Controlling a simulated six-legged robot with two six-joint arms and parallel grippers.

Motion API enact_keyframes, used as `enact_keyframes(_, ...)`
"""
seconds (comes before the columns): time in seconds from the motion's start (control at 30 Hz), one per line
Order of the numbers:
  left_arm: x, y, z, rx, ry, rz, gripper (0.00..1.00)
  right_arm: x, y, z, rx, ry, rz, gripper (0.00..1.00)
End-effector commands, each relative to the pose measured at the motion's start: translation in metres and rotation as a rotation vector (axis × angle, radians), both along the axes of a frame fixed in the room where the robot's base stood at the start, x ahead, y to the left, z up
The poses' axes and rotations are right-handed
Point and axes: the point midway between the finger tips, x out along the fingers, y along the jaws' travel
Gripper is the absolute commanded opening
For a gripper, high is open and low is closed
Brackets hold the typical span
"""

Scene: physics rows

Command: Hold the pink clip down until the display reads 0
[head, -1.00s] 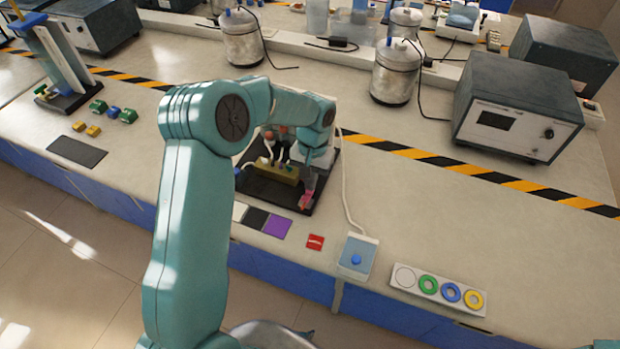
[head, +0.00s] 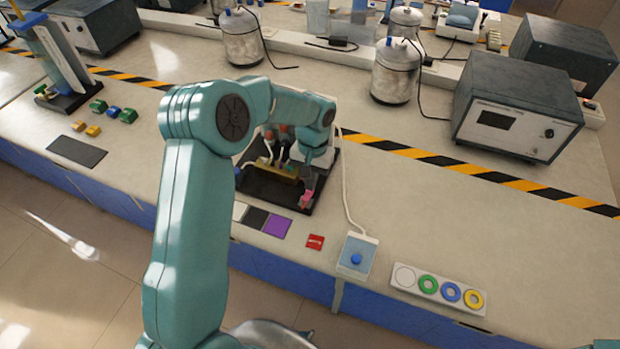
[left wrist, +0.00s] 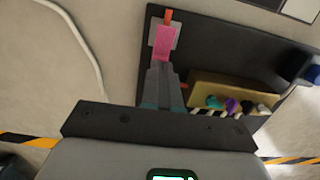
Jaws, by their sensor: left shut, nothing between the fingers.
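The pink clip (head: 306,198) is at the front right of a black board (head: 262,190) on the bench. It also shows in the left wrist view (left wrist: 163,42), with an orange tip on a grey plate. My left gripper (left wrist: 160,66) is shut and empty. Its fingertips are at the near end of the pink clip and overlap it in the picture; I cannot tell how hard they press. A green-lit display (left wrist: 172,177) is cut off at the bottom edge of the left wrist view, so its reading cannot be made out. My right gripper is not in view.
A tan block (left wrist: 222,88) with several coloured plugs stands on the board beside my fingers. A white cable (head: 344,190) runs to a box with a blue button (head: 356,259).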

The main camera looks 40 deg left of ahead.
Motion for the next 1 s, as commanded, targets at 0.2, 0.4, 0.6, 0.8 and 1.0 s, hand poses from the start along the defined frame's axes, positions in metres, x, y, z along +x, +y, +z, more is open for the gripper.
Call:
enact_keyframes(0.2,-0.006,-0.002,-0.007,-0.005,0.024,-0.002,0.0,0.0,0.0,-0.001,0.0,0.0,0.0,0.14)
enact_keyframes(0.4,-0.006,-0.002,-0.007,-0.005,0.024,-0.002,0.0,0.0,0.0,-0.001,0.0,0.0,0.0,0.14)
enact_keyframes(0.6,-0.007,-0.002,-0.006,-0.005,0.023,-0.002,0.0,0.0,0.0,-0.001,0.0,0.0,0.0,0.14)
enact_keyframes(0.8,-0.014,-0.004,-0.003,-0.005,0.023,-0.002,0.0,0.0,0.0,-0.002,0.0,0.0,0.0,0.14)
enact_keyframes(1.0,-0.02,-0.005,0.0,-0.005,0.023,-0.002,0.0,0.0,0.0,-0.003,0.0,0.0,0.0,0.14)
